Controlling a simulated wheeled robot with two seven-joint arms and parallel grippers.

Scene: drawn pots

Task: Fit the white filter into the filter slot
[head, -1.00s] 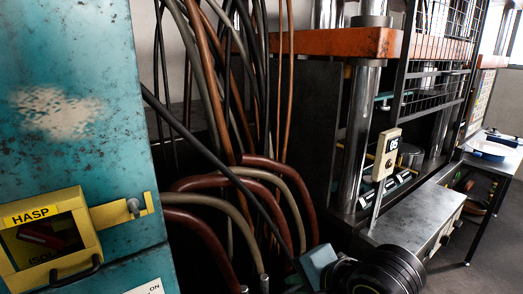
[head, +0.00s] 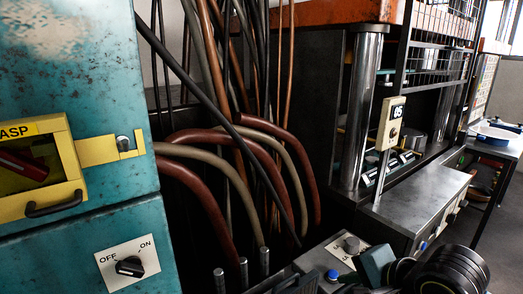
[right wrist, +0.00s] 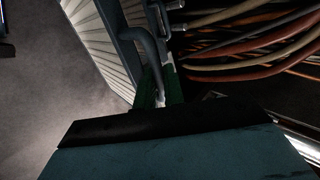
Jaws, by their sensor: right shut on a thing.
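The white filter (right wrist: 97,40) shows in the right wrist view as a ribbed white panel with a dark frame and a grey handle bar. My right gripper (right wrist: 160,97) is shut on the filter, its green-padded fingers closed at the handle. In the head view the teal body of my right gripper (head: 376,266) is at the lower right edge; its fingertips and the filter cannot be made out there. I cannot make out the filter slot with certainty in either view. My left gripper is not in view.
A teal cabinet (head: 75,85) with a yellow hasp box and an on/off switch (head: 130,267) stands at left. Thick hoses (head: 260,150) hang in the middle. A grey panel with a knob (head: 350,244) and a blue button (head: 333,275) is near my right gripper. A press stands at right.

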